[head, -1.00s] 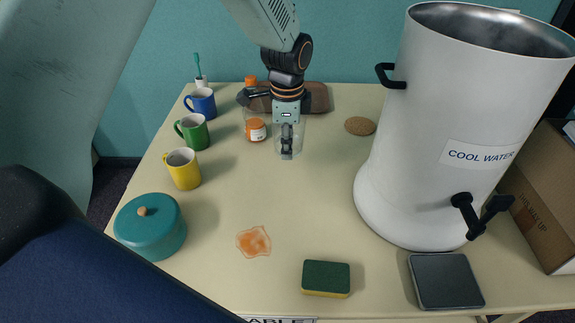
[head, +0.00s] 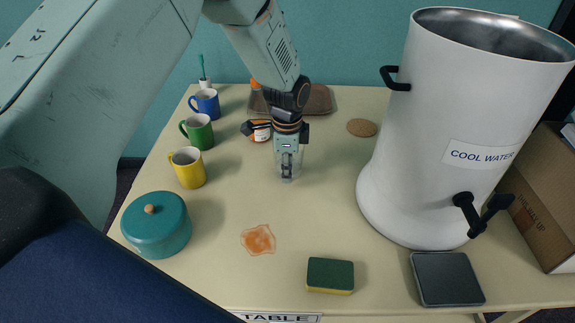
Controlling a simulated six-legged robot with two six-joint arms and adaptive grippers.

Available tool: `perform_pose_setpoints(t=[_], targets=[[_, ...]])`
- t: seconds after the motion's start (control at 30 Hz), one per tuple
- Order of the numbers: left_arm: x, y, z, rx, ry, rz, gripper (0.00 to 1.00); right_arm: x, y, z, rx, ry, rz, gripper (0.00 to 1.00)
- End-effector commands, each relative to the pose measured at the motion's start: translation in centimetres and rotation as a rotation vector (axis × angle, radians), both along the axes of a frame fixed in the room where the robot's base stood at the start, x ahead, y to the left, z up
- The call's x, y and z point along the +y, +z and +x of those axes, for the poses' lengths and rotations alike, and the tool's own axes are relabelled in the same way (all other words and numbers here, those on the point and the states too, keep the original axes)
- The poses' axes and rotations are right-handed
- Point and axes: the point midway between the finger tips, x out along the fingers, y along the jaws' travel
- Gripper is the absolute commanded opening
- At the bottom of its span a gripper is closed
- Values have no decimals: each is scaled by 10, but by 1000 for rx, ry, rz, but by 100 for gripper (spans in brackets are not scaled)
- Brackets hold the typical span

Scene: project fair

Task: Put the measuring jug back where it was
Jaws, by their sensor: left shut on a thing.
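The measuring jug (head: 297,164) is a clear, see-through vessel near the back middle of the table (head: 215,250). My left gripper (head: 287,174) points down into it and is shut on it. The gripper hides part of the jug, and its clear wall is hard to make out. I cannot tell whether its base touches the table. My right gripper is not in view.
Blue (head: 207,103), green (head: 200,132) and yellow (head: 190,169) mugs line the left side. A cork coaster (head: 362,128) lies back right, near the big white water urn (head: 400,190). A teal pot (head: 158,228), orange spill (head: 258,240) and sponge (head: 330,272) are in front.

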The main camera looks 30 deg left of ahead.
Motion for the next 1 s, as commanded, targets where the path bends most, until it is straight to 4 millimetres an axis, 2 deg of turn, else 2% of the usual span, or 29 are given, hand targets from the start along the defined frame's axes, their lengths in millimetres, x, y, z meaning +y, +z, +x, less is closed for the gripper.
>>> perform_pose_setpoints(t=[0.03, 0.07, 0.3, 0.67, 0.77, 1.0], targets=[[0, -2, 0, -1, 0, 0, 0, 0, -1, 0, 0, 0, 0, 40], [0, -2, 0, 0, 0, 0, 35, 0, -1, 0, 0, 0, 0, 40], [0, -1, 0, 0, -1, 0, 56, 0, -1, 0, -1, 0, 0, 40], [0, 2, 0, -1, 0, 0, 57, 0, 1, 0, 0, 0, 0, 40], [-1, 13, 1, -4, 0, 0, 57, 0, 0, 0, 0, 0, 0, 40], [-2, 61, -3, -5, -1, 0, 57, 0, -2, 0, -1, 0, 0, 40]])
